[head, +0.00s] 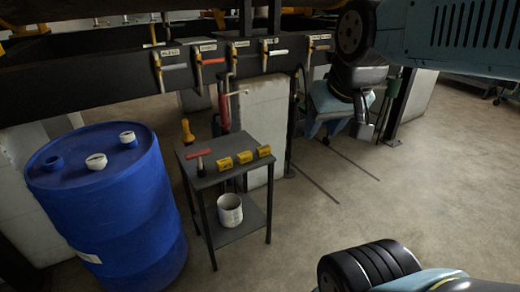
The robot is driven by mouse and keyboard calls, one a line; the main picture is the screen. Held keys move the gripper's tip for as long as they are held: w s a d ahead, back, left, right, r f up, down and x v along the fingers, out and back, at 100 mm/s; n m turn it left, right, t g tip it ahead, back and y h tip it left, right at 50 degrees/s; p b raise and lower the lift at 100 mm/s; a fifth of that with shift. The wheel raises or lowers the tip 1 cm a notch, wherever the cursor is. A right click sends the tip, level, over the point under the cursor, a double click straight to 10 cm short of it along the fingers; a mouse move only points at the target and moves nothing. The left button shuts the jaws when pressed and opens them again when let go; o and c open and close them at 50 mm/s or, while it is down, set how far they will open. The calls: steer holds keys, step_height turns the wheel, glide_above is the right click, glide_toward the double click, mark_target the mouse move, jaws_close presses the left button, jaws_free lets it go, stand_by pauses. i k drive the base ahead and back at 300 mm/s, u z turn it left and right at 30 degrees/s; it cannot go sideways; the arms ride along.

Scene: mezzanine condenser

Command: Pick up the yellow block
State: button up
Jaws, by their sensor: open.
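Three small yellow blocks with dark markings lie in a slanting row on the dark top of a small table. They are a left one (225,163), a middle one (244,157) and a right one (264,151), with small gaps between them. I cannot tell which one the task means. My gripper (370,130) hangs at the right, well away from the table and the blocks. It is open, with nothing seen between its fingers, which show small and dark.
A red-handled tool (199,155) lies left of the blocks. The table (206,180) has a lower shelf with a white pot (229,210). A blue drum (110,200) stands to its left. Labelled valve handles (175,67) hang on the beam above. Floor (330,215) right of the table is clear.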

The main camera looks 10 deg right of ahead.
mark_target(265, 151)
steer(key=z, duration=0.1)
steer(key=i, duration=1)
steer(key=u, duration=0.05)
